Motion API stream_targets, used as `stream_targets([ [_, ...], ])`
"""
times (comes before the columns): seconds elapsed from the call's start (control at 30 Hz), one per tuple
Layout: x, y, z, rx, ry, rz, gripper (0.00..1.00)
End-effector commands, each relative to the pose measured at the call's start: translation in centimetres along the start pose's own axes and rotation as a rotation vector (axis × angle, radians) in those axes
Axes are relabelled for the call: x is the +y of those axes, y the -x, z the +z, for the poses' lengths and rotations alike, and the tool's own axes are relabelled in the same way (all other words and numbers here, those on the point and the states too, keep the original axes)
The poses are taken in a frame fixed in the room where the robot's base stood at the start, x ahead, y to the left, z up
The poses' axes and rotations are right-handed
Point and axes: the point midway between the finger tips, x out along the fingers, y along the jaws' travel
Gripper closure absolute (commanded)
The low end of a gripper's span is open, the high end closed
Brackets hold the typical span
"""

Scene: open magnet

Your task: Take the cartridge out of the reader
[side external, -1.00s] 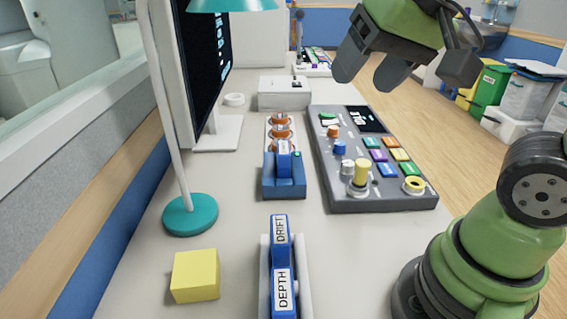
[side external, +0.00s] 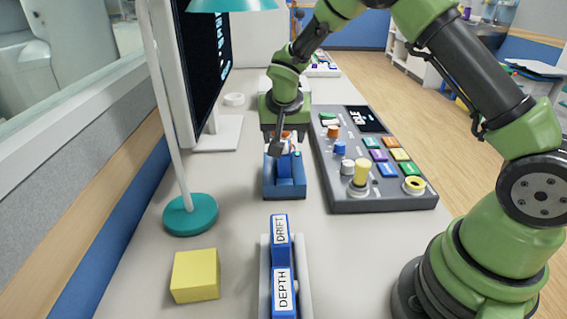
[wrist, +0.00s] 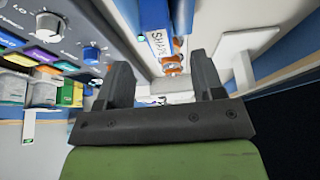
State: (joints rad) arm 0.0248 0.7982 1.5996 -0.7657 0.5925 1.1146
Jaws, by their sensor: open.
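The reader (side external: 285,188) is a blue block on the table left of the control panel. A blue cartridge with a white label (side external: 284,163) stands upright in it, partly hidden by my gripper. In the wrist view the cartridge (wrist: 155,15) shows at the top, and its label reads "SHAPE". My gripper (side external: 281,142) points down over the reader, its fingertips close to the cartridge's top. In the wrist view my gripper (wrist: 160,76) has its fingers apart with nothing held between them. I cannot tell whether a finger touches the cartridge.
A grey control panel (side external: 345,195) with knobs and buttons stands close on the right. A rack (side external: 305,290) holds cartridges labelled "DRIFT" and "DEPTH" in front. A yellow block (side external: 195,276), teal lamp base (side external: 190,215) and monitor stand (side external: 220,138) are left. Orange coils (wrist: 174,65) lie behind the reader.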

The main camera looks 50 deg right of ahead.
Motion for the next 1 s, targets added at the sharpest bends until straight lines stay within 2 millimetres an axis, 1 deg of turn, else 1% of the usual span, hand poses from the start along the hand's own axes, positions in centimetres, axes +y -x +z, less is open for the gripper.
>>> stream_targets([
  [0.03,0.1,-0.8,0.0,-0.002,0.0,0.003,0.38],
  [0.27,0.1,-2.8,0.1,-0.002,0.001,0.002,0.38],
  [0.4,0.1,-5.0,0.1,-0.003,-0.001,0.003,0.38],
  [0.5,0.1,-6.3,0.0,-0.002,0.001,0.001,0.38],
  [0.63,0.1,-7.0,0.0,-0.001,0.0,0.0,0.38],
  [0.83,0.1,-7.0,0.0,-0.001,0.0,-0.001,0.38],
  [0.87,0.1,-7.0,0.0,-0.001,0.0,-0.001,0.45],
  [0.9,0.1,-7.0,0.0,-0.001,0.0,-0.001,0.54],
  [0.97,0.1,-7.0,0.0,-0.001,0.0,-0.001,0.68],
  [1.0,0.1,-7.0,0.0,-0.001,0.0,-0.001,0.77],
])
